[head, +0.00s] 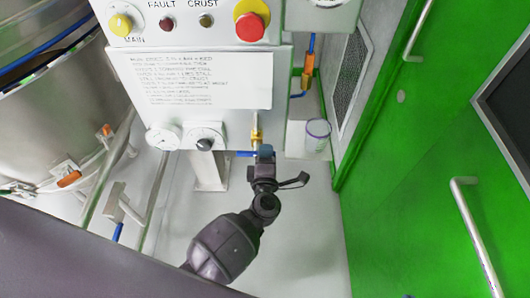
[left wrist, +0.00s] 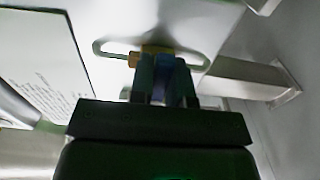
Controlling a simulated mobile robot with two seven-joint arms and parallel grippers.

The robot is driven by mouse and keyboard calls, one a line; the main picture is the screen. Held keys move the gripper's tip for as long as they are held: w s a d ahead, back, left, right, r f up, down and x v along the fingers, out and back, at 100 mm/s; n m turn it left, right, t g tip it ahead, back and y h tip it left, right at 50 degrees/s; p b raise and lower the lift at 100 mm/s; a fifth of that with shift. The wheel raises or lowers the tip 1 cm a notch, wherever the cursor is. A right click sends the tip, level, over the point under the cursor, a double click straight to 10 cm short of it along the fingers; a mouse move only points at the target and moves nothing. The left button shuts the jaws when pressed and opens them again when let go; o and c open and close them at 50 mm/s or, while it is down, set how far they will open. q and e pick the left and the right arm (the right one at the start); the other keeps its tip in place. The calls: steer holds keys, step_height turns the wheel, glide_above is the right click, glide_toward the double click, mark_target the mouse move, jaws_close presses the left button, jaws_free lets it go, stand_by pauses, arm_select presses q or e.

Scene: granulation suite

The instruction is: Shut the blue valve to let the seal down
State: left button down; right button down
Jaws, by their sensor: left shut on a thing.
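The blue valve handle (head: 246,154) sits below a brass-coloured valve body (head: 256,135) at the lower right edge of the white control panel. My left gripper (head: 265,153) is at the valve, shut on the handle. In the left wrist view the blue handle (left wrist: 165,76) lies between the two fingers (left wrist: 164,80), with the yellow valve body (left wrist: 155,49) just beyond them. The gripper hides part of the handle, so its exact angle is hard to tell. My right gripper is in neither view. The seal cannot be made out.
An orange fitting (head: 308,68) and a clear jar (head: 318,133) are to the right. A steel vessel (head: 60,110) stands left, a green door (head: 420,150) right.

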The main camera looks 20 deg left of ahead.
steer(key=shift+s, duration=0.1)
arm_select(q)
steer(key=shift+f, duration=0.1)
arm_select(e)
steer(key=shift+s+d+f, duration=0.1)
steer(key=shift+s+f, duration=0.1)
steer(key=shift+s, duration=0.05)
arm_select(q)
steer(key=c, duration=1.3)
jaws_free()
steer(key=shift+o, duration=1.1)
steer(key=v, duration=1)
steer(key=shift+s+p, duration=0.35)
steer(key=shift+s, duration=0.05)
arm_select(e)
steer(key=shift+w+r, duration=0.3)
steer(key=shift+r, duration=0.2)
